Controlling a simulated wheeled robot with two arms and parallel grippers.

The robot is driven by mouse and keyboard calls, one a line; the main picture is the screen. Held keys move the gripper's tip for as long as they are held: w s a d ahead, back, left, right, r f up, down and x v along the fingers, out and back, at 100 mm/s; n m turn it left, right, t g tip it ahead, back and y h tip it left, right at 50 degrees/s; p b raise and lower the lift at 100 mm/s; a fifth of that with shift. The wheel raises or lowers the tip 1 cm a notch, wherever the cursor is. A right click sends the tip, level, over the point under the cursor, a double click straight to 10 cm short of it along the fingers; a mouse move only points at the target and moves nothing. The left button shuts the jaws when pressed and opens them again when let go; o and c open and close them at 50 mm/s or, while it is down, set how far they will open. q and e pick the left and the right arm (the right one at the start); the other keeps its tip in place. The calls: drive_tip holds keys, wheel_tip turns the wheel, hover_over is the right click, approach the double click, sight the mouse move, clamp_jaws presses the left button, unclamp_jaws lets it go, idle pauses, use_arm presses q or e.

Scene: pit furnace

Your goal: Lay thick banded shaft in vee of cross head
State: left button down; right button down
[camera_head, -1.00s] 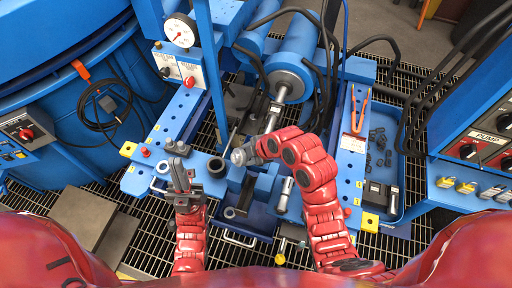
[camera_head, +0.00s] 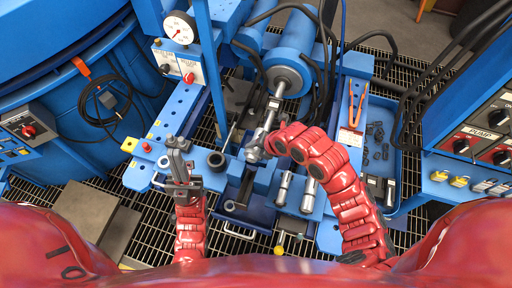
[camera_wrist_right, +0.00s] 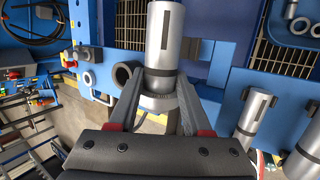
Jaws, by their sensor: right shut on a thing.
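My right gripper (camera_head: 262,148) is shut on a thick silver shaft (camera_wrist_right: 164,45) with a dark band and a dark slot. In the right wrist view the shaft stands out from between the fingertips (camera_wrist_right: 158,104), with a pale collar at the jaws. In the head view it is small and partly hidden by the gripper, above the blue press bed (camera_head: 262,180). I cannot pick out the vee of the cross head for certain. My left gripper (camera_head: 178,160) is left of the bed, apart from the shaft; its jaw opening is unclear.
Two other silver shafts (camera_head: 283,189) (camera_head: 309,195) stand to the right of the bed. A dark ring (camera_head: 217,161) sits on the left blue beam. The hydraulic cylinder (camera_head: 290,72) lies behind, with hoses. A tray (camera_head: 377,130) of small parts is at right.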

drive_tip(key=shift+f+b, duration=0.55)
drive_tip(key=shift+f, duration=1.2)
drive_tip(key=shift+w+f+b, duration=0.1)
drive_tip(key=shift+f+b, duration=1.35)
drive_tip(key=shift+b, duration=0.8)
drive_tip(key=shift+f+b, duration=0.4)
drive_tip(key=shift+b, duration=0.25)
drive_tip(key=shift+c, duration=1.8)
unclamp_jaws()
drive_tip(key=shift+s, duration=0.2)
drive_tip(key=shift+o, duration=0.5)
